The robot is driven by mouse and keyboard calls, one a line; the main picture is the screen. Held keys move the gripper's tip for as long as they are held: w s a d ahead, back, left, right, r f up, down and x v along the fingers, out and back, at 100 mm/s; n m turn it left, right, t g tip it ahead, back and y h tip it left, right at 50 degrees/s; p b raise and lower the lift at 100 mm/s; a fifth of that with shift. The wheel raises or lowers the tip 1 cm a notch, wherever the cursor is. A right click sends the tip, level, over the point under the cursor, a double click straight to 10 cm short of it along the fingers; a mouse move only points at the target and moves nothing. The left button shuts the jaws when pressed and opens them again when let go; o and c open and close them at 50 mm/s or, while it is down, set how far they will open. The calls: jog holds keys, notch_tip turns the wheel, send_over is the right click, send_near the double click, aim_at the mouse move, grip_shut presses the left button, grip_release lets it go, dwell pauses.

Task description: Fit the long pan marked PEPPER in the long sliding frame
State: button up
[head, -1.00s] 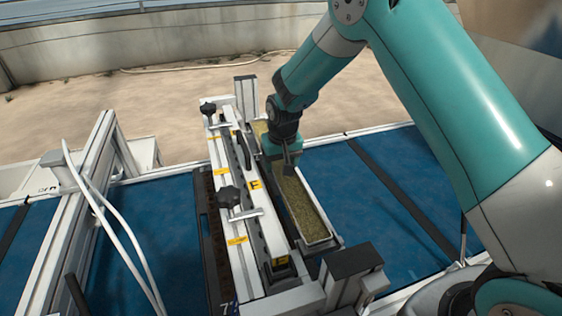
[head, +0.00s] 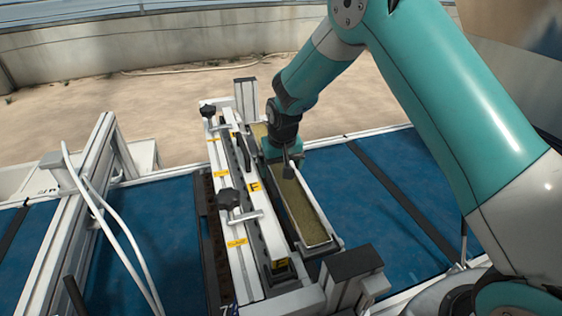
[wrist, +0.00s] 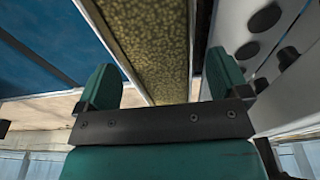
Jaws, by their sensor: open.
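A long narrow pan (head: 303,210) filled with greenish-yellow seed lies lengthwise in a grey long frame (head: 333,243), along the right side of the white seeder beam. It looks level and down in the frame, though I cannot tell if it is fully seated at the far end. No PEPPER mark is legible. My gripper (head: 288,172) is open above the pan's middle. In the wrist view, the open fingers of my gripper (wrist: 163,85) are apart, with the seed-filled pan (wrist: 150,40) running between and beyond them. I see no contact.
The white seeder beam (head: 262,205) with black knobs (head: 228,198) and yellow labels stands close on the left. A dark-topped post (head: 350,264) is at the near end, and another post (head: 246,95) at the far end. The blue belt (head: 390,200) is clear to the right.

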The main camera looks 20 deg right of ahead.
notch_tip(320, 180, up, 17)
jog(key=s+b, duration=0.3)
jog(key=b, duration=0.1)
jog(key=s+a+n+y, duration=0.1)
jog(key=s+n, duration=0.1)
jog(key=s, duration=0.8)
jog(key=s+a+r+n+g+y, duration=0.1)
jog(key=s+a+n, duration=0.1)
jog(key=s, duration=0.8)
jog(key=s+a+n+y, duration=0.1)
jog(key=s+n+y, duration=0.1)
jog(key=s, duration=0.9)
jog(key=shift+a+r+n+g, duration=0.15)
jog(key=shift+a+n+g, duration=0.1)
jog(key=shift+n+g, duration=0.2)
jog(key=shift+w, duration=0.1)
